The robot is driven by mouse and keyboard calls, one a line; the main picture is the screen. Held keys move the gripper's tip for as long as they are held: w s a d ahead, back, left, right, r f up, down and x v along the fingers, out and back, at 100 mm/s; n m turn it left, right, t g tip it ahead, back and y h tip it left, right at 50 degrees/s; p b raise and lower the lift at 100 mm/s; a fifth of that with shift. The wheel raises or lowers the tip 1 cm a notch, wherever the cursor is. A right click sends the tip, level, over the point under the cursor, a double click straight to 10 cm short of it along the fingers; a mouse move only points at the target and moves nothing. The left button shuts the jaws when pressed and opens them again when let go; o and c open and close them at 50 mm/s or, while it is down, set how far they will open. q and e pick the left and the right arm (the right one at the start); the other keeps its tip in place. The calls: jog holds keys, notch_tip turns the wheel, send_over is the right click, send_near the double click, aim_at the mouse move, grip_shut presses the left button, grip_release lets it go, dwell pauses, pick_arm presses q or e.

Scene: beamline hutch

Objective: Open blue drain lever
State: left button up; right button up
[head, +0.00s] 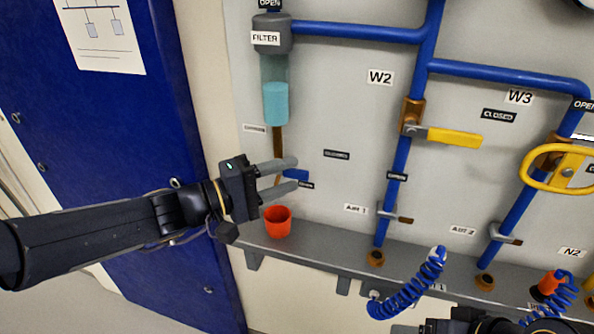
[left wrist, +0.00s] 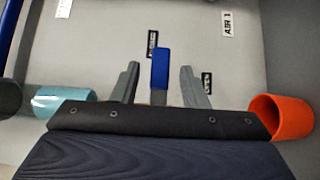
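The blue drain lever (head: 295,174) is a small blue handle on the pipe below the filter, partly hidden by my left gripper. In the left wrist view the blue lever (left wrist: 160,68) shows between the two grey fingers, with clear gaps on both sides. My left gripper (head: 291,173) is open, with one finger above the lever and one below it in the head view. Its fingers (left wrist: 160,84) do not touch the lever in the wrist view. How deep the lever sits between them I cannot tell. My right gripper (head: 465,322) is only partly in view at the bottom edge.
An orange-red cup (head: 278,222) stands on the grey ledge (head: 318,252) below my left gripper. The clear filter bowl (head: 276,100) with light blue liquid hangs above. A yellow lever (head: 454,138), a yellow handwheel (head: 556,168), blue pipes and a coiled blue hose (head: 412,290) are to the right.

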pick_arm(q)
jog(key=shift+x, duration=1.2)
grip_shut()
